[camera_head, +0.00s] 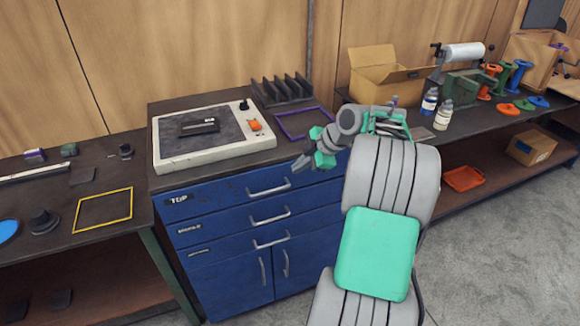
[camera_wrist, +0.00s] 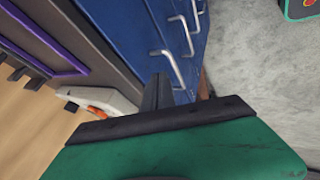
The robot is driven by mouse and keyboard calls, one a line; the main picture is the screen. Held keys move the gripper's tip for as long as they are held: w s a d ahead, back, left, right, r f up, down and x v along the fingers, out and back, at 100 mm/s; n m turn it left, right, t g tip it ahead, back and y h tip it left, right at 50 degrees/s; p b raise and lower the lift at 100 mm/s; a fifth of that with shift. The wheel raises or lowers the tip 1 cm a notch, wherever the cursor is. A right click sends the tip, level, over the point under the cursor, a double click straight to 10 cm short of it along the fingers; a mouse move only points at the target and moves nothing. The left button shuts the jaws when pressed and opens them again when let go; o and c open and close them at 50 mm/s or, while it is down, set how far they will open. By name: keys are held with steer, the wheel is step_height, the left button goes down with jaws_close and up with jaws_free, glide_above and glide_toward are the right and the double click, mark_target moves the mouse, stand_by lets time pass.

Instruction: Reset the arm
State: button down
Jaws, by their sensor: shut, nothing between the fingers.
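My grey and green arm rises at the right of the head view and bends left over the front edge of the blue cabinet (camera_head: 225,225). My gripper (camera_head: 297,165) is at the arm's end, just in front of the cabinet's top drawer, pointing left. In the wrist view the dark fingers of my gripper (camera_wrist: 157,93) are together, with nothing between them. The cabinet's drawer front and handles also show in the wrist view (camera_wrist: 125,30). The gripper looks apart from the cabinet, though the exact gap is hard to tell.
A white-framed unit with a dark top (camera_head: 215,150) and an orange part (camera_head: 255,125) stands on the cabinet. A purple frame (camera_head: 292,136) and a black rack (camera_head: 283,90) lie behind the gripper. Bottles (camera_head: 442,118) and a cardboard box (camera_head: 385,82) stand right. Grey floor (camera_head: 500,240) is open.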

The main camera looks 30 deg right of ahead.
steer(key=s+d+f+m+g, duration=0.1)
steer(key=s+f+m+g, duration=0.2)
steer(key=s+f+m, duration=0.95)
steer(key=s+a+r+m+g+h, duration=0.1)
steer(key=s+a+m+g+h, duration=0.15)
steer(key=s+a+m, duration=0.45)
steer(key=s+a+r+g, duration=0.1)
steer(key=s+a+r, duration=0.2)
steer(key=a, duration=0.2)
steer(key=w+a+r+n+t, duration=0.3)
steer(key=a+r+n, duration=0.2)
steer(key=a, duration=0.9)
step_height(320, 180, up, 3)
steer(key=shift+a+r+h, duration=0.15)
steer(key=shift+a+h, duration=0.2)
steer(key=shift+h, duration=0.1)
steer(key=c, duration=2.2)
jaws_free()
steer(key=shift+w, duration=0.1)
